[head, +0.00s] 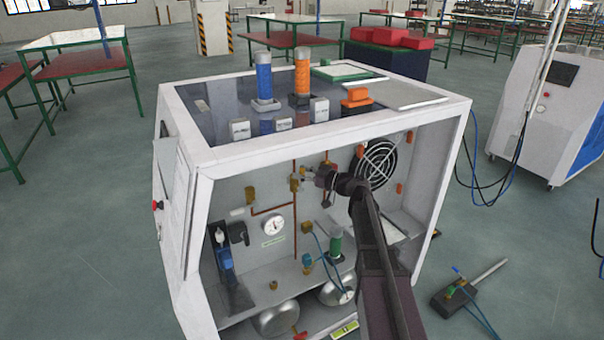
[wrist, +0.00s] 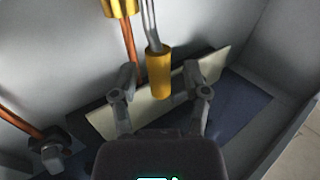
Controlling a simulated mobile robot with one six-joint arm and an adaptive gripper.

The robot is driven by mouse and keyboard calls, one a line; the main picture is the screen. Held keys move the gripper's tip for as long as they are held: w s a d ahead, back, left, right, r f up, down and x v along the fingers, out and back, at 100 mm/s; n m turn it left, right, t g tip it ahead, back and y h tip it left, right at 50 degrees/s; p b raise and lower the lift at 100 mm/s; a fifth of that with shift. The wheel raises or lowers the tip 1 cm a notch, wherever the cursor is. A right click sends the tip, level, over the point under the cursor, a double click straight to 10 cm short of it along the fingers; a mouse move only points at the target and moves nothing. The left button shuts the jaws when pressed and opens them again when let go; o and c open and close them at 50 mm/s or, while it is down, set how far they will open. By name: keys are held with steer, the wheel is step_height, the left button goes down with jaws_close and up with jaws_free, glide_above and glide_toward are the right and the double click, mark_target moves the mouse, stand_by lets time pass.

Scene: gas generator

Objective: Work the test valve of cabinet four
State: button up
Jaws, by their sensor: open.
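The open-fronted white cabinet (head: 186,250) stands in the middle of the head view; I see no number on it. My gripper (head: 312,176) is inside its upper part, close to the back panel and brass fittings (head: 295,183). In the wrist view my gripper (wrist: 159,84) is open, one finger on each side of a brass cylinder (wrist: 158,64) on a thin grey stem. I cannot tell whether the fingers touch it. Which fitting is the test valve is not clear. My arm hides part of the cabinet's right interior.
A copper pipe (wrist: 130,42) runs beside the brass cylinder. The cabinet also holds a round gauge (head: 274,225), a fan grille (head: 377,163) and silver tanks (head: 278,318). A grey device with a handle (head: 455,297) lies on the floor at right. Open floor lies left.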

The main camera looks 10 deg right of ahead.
jaws_close()
steer(key=shift+d, duration=0.15)
